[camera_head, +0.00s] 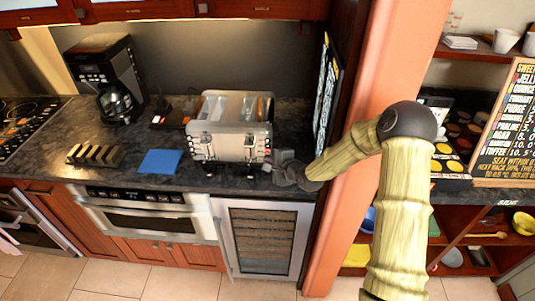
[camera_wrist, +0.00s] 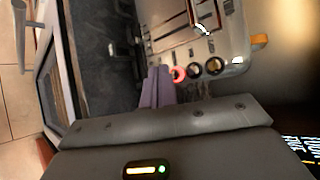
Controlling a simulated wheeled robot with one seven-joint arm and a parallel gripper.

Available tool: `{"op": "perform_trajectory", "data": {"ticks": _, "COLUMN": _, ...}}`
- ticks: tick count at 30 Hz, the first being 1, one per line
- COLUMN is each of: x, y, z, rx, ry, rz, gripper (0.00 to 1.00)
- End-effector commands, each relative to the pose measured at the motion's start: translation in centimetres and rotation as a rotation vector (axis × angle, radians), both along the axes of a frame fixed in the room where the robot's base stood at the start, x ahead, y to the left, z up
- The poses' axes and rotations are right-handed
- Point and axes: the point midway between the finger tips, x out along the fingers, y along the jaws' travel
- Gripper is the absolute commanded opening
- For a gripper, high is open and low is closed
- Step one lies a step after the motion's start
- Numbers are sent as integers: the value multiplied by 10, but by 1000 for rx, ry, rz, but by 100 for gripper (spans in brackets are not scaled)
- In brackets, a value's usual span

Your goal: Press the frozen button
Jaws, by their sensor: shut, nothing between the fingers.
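The silver toaster (camera_head: 228,142) stands on the dark counter, with slices in its top slots. Its front panel (camera_wrist: 232,45) fills the upper right of the wrist view. A row of round buttons shows there: one glows red (camera_wrist: 179,74), and two dark ones are a middle button (camera_wrist: 195,70) and another button (camera_wrist: 214,66). Their labels are too small to read, so I cannot tell which is the frozen one. My gripper (camera_wrist: 161,75) is shut and empty, its tips close beside the red-lit button; contact is unclear. In the head view my gripper (camera_head: 275,168) is at the toaster's lower right front.
A blue cloth (camera_head: 160,162) and a toast rack (camera_head: 95,155) lie left on the counter (camera_head: 210,180). A coffee maker (camera_head: 110,80) stands behind them. An orange pillar (camera_head: 365,110) rises right of the toaster, close to my arm.

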Motion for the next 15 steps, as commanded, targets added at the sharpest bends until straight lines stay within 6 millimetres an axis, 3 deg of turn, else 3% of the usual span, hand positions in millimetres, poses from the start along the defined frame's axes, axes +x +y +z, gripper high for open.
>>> {"op": "perform_trajectory", "data": {"ticks": 8, "x": -2, "y": 0, "z": 0, "rx": 0, "ry": 0, "rz": 0, "gripper": 0}}
{"op": "perform_trajectory", "data": {"ticks": 15, "x": -20, "y": 1, "z": 0, "rx": 0, "ry": 1, "rz": 1, "gripper": 0}}
